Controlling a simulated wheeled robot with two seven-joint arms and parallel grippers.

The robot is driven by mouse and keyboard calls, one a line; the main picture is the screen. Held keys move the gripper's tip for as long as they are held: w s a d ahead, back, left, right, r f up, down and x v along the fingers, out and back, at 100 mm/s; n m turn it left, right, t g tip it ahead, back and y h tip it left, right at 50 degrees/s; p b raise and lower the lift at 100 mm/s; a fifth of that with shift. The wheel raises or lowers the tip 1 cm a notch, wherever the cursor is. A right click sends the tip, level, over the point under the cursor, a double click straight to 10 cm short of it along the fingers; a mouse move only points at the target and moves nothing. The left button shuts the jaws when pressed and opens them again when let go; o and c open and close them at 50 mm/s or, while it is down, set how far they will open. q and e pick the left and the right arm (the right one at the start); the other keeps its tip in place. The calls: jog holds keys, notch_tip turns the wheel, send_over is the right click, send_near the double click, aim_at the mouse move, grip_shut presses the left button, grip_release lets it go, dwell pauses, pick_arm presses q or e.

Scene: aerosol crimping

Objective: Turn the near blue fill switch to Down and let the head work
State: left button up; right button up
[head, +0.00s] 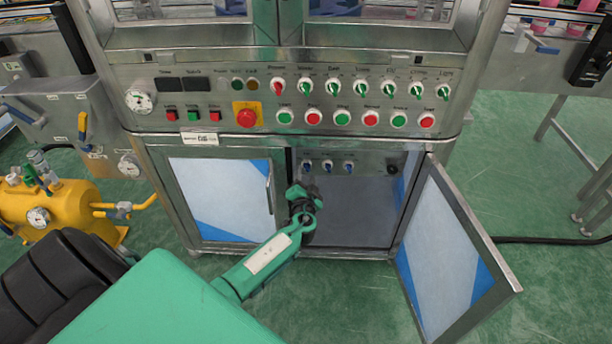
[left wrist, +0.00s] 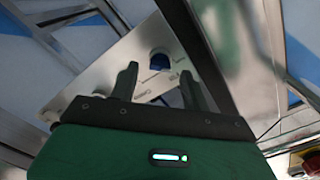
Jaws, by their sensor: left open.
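Several small blue switches, among them a left one (head: 307,166), a middle one (head: 328,167) and a right one (head: 349,168), sit in a row on a grey panel inside the open lower cabinet. Their labels are too small to read. My left gripper (head: 304,192) is at the cabinet opening, just below the left end of this row. In the left wrist view its two fingers (left wrist: 160,88) are spread and empty. A blue switch (left wrist: 160,61) shows on the panel (left wrist: 110,75) beyond the gap between them, apart from the fingers. My right gripper is not in view.
The right cabinet door (head: 440,250) stands open; the left door (head: 222,200) is shut beside my left arm. Above is a control panel (head: 290,70) with green and red buttons and a red emergency stop (head: 246,118). A yellow tank (head: 60,215) stands at left.

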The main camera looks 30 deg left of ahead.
pick_arm(q)
jog(key=shift+w+a, duration=0.4)
jog(key=shift+w, duration=0.2)
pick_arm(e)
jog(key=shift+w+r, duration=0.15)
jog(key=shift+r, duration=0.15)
pick_arm(q)
jog(key=c, duration=1)
